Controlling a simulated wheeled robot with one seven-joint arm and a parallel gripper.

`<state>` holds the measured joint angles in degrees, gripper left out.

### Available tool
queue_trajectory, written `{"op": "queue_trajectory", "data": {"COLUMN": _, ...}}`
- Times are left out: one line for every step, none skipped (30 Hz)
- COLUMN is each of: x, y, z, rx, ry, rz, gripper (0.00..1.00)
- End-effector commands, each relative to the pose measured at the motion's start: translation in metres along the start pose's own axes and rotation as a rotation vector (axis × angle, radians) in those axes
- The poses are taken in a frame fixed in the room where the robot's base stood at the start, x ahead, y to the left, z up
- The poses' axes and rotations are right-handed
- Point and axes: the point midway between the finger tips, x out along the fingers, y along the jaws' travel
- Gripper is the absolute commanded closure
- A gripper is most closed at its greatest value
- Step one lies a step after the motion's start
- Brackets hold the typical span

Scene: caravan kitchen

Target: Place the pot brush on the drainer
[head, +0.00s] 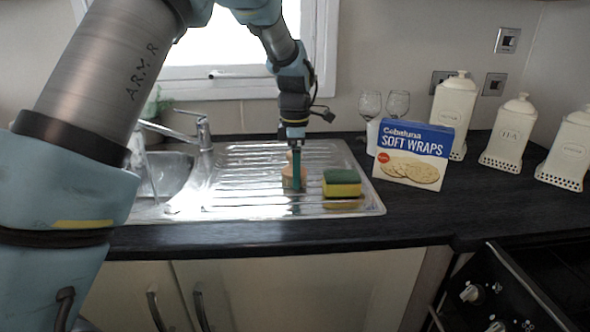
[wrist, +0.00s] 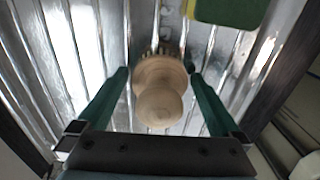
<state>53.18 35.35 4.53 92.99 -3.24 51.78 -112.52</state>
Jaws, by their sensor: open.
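The pot brush (wrist: 158,105) has a pale wooden knob and body with bristles at its far side in the wrist view. In the head view the brush (head: 287,180) stands upright on the ridged metal drainer (head: 235,192), partly hidden behind a finger. My gripper (head: 296,185) points down over the drainer at the brush. In the wrist view my gripper (wrist: 160,85) is open, with one green finger on each side of the brush and gaps between fingers and wood. The bristle end appears to be at the drainer surface.
A green and yellow sponge (head: 342,183) lies on the drainer right of my gripper. A soft wraps box (head: 413,155), wine glasses (head: 370,104) and white canisters (head: 455,105) stand on the counter to the right. The tap (head: 203,132) and sink are left.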

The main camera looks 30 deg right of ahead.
Motion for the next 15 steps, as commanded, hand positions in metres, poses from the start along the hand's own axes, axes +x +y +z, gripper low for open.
{"op": "queue_trajectory", "data": {"x": -0.001, "y": 0.000, "z": 0.000, "rx": 0.000, "ry": 0.000, "rz": 0.001, "gripper": 0.00}}
{"op": "queue_trajectory", "data": {"x": -0.003, "y": 0.000, "z": 0.000, "rx": 0.000, "ry": 0.000, "rz": 0.001, "gripper": 0.00}}
{"op": "queue_trajectory", "data": {"x": -0.005, "y": 0.000, "z": 0.000, "rx": 0.000, "ry": -0.001, "rz": 0.002, "gripper": 0.00}}
{"op": "queue_trajectory", "data": {"x": -0.008, "y": 0.001, "z": 0.000, "rx": 0.000, "ry": -0.001, "rz": 0.002, "gripper": 0.00}}
{"op": "queue_trajectory", "data": {"x": -0.011, "y": 0.001, "z": 0.000, "rx": 0.000, "ry": -0.001, "rz": 0.003, "gripper": 0.00}}
{"op": "queue_trajectory", "data": {"x": -0.017, "y": 0.001, "z": 0.001, "rx": 0.000, "ry": -0.001, "rz": 0.004, "gripper": 0.00}}
{"op": "queue_trajectory", "data": {"x": -0.021, "y": 0.001, "z": 0.001, "rx": 0.000, "ry": -0.002, "rz": 0.004, "gripper": 0.00}}
{"op": "queue_trajectory", "data": {"x": -0.027, "y": 0.001, "z": 0.001, "rx": 0.000, "ry": -0.002, "rz": 0.005, "gripper": 0.00}}
{"op": "queue_trajectory", "data": {"x": -0.035, "y": 0.001, "z": 0.001, "rx": 0.000, "ry": -0.002, "rz": 0.005, "gripper": 0.00}}
{"op": "queue_trajectory", "data": {"x": -0.042, "y": 0.001, "z": 0.001, "rx": 0.001, "ry": -0.002, "rz": 0.005, "gripper": 0.00}}
{"op": "queue_trajectory", "data": {"x": -0.048, "y": 0.001, "z": 0.001, "rx": 0.001, "ry": -0.003, "rz": 0.005, "gripper": 0.00}}
{"op": "queue_trajectory", "data": {"x": -0.057, "y": 0.001, "z": 0.001, "rx": 0.001, "ry": -0.003, "rz": 0.006, "gripper": 0.00}}
{"op": "queue_trajectory", "data": {"x": -0.064, "y": 0.001, "z": 0.001, "rx": 0.001, "ry": -0.003, "rz": 0.005, "gripper": 0.00}}
{"op": "queue_trajectory", "data": {"x": -0.070, "y": 0.001, "z": 0.001, "rx": 0.001, "ry": -0.003, "rz": 0.005, "gripper": 0.00}}
{"op": "queue_trajectory", "data": {"x": -0.078, "y": 0.001, "z": 0.001, "rx": 0.001, "ry": -0.002, "rz": 0.005, "gripper": 0.00}}
